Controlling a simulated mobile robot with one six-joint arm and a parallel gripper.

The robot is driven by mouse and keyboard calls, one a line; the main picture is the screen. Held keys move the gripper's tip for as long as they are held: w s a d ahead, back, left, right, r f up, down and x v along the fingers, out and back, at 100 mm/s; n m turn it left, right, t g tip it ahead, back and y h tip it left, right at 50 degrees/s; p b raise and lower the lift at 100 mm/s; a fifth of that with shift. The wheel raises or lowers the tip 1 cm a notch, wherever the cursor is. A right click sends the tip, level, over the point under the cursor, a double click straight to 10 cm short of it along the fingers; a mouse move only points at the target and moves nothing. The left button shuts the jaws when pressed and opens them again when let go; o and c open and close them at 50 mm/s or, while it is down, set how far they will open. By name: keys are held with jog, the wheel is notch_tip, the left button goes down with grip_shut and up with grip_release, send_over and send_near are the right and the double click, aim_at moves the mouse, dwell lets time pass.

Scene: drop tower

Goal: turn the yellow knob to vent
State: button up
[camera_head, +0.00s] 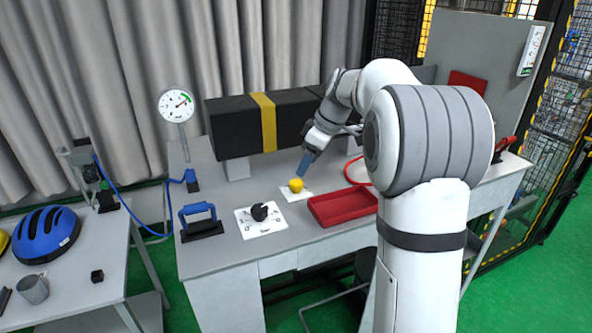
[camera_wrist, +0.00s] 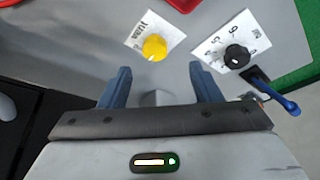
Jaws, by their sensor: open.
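The yellow knob (camera_head: 296,185) sits on a white label plate (camera_head: 290,194) on the grey bench, near the bench's middle. In the wrist view the yellow knob (camera_wrist: 155,47) lies beyond the fingertips, roughly between their lines, with a small pale mark near its lower edge. Its white label (camera_wrist: 147,27) has dark lettering that I cannot read surely. My gripper (camera_head: 304,165) is just above and behind the knob in the head view. In the wrist view my gripper (camera_wrist: 160,78) has its two blue fingers wide apart, with nothing between them. It appears apart from the knob.
A black knob (camera_head: 259,211) on a white dial plate (camera_head: 277,221) is left of the yellow one. A red tray (camera_head: 343,206) is to its right. A blue-handled device (camera_head: 200,220), a gauge (camera_head: 175,106) and a black box with a yellow band (camera_head: 263,122) stand around.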

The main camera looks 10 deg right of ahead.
aim_at(297, 182)
jog(key=x, duration=0.2)
jog(key=p+x, duration=0.1)
jog(key=x, duration=0.2)
jog(key=w+x, duration=0.1)
jog(key=x, duration=0.1)
jog(key=shift+w+a+f+p, duration=0.1)
jog(key=shift+f+p, duration=0.15)
jog(key=shift+p, duration=0.15)
jog(key=c, duration=1)
